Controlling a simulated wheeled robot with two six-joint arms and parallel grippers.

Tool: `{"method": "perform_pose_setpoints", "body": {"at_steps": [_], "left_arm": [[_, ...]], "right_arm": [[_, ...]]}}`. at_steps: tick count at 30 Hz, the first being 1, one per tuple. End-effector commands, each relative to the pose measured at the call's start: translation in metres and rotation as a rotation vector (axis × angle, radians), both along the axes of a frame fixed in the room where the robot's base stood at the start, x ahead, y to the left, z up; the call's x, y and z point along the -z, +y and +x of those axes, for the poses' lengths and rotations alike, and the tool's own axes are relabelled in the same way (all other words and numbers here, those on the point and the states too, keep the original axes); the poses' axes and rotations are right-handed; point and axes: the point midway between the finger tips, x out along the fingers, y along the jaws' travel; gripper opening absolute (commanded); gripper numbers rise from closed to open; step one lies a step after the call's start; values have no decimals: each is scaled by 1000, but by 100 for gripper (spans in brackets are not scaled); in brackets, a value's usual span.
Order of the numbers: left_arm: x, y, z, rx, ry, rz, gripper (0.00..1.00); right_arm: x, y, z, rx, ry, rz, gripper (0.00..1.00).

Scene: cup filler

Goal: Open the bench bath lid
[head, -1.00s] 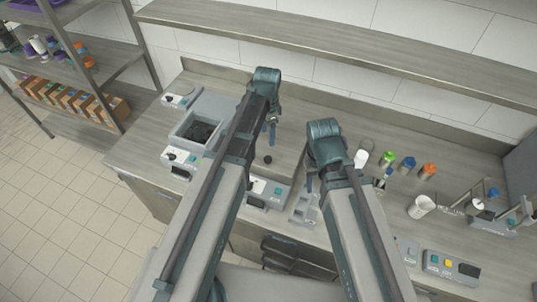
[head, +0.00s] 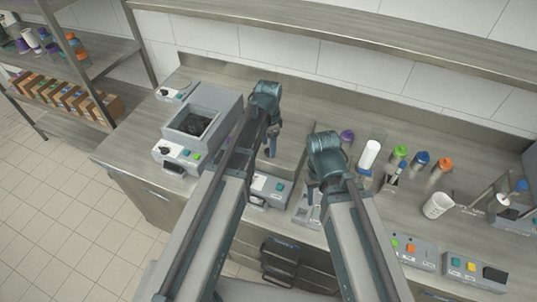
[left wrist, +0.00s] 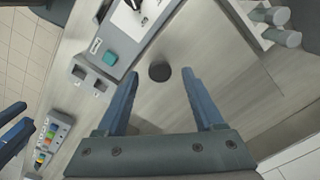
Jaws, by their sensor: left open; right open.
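A dark round knob (left wrist: 160,72) stands on a flat wood-look panel (left wrist: 235,75) in the left wrist view. Thin seams border this panel, which looks level with the bench top and closed. My left gripper (left wrist: 160,90) is open and empty, its two blue fingers on either side of the knob in the picture. I cannot tell their height above it. In the head view, my left gripper (head: 270,150) hangs over the bench and the knob is hidden. My right gripper (head: 315,190) hangs further right, over the bench front, open, with its fingertips partly hidden.
A grey box with a dark recess (head: 200,122) stands left of my left arm. A grey device with a teal button (left wrist: 110,57) is close beside the knob. A white cup (head: 437,205) and several colour-capped bottles stand right. An overhead shelf (head: 370,50) runs along the wall.

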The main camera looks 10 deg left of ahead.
Motion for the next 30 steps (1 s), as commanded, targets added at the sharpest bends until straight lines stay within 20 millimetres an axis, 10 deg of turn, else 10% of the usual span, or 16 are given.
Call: {"method": "perform_pose_setpoints", "body": {"at_steps": [13,25,30], "left_arm": [[14,0,0,0,0,0,69],[14,0,0,0,0,0,0],[14,0,0,0,0,0,0]], "right_arm": [[14,0,0,-2,0,0,50],[14,0,0,-2,0,0,50],[14,0,0,-2,0,0,50]]}}
